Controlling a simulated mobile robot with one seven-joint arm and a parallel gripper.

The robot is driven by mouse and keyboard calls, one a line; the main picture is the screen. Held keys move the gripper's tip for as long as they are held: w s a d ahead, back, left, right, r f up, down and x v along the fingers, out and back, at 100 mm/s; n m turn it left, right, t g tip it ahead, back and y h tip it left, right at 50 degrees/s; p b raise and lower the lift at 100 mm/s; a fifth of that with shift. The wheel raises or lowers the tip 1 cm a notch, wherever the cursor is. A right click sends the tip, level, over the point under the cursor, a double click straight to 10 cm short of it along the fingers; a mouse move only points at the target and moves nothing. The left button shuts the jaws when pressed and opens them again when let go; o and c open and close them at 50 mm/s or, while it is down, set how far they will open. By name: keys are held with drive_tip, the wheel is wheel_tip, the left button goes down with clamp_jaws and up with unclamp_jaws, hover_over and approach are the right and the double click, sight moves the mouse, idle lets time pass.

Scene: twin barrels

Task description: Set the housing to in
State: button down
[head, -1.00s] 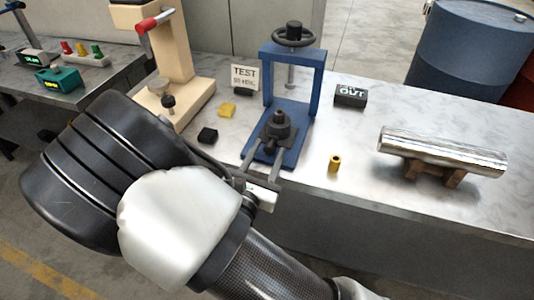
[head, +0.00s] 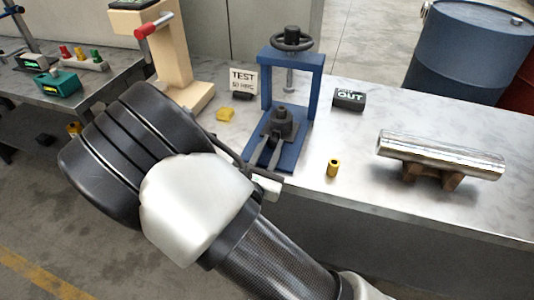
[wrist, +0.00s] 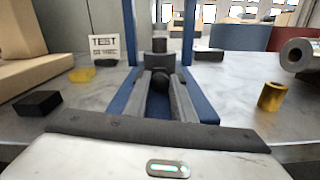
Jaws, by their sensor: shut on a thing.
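The housing (head: 282,123) is a dark stepped block with a round top on the blue base of a press (head: 298,75). It stands below the press screw, toward the front of the frame. It also shows in the wrist view (wrist: 159,60). My gripper (head: 269,147) reaches in from the front, low over the blue base. In the wrist view its two fingers (wrist: 161,83) are shut on a dark round knob (wrist: 160,80) at the housing's front. A dark sign (head: 349,99) right of the press reads OUT. My wrist hides part of the base's front.
A yellow cylinder (head: 333,168) stands right of the press. A metal shaft (head: 440,155) lies on a wooden cradle at right. A yellow block (head: 225,114), a TEST card (head: 243,79) and a cream stand (head: 170,60) are at left. A black block (wrist: 38,103) shows in the wrist view.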

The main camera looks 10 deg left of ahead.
drive_tip(key=c, duration=1.5)
unclamp_jaws()
drive_tip(key=shift+s, duration=0.2)
drive_tip(key=s, duration=0.5)
drive_tip(key=s+a+p, duration=0.1)
drive_tip(key=s, duration=1.1)
drive_tip(key=shift+a, duration=0.15)
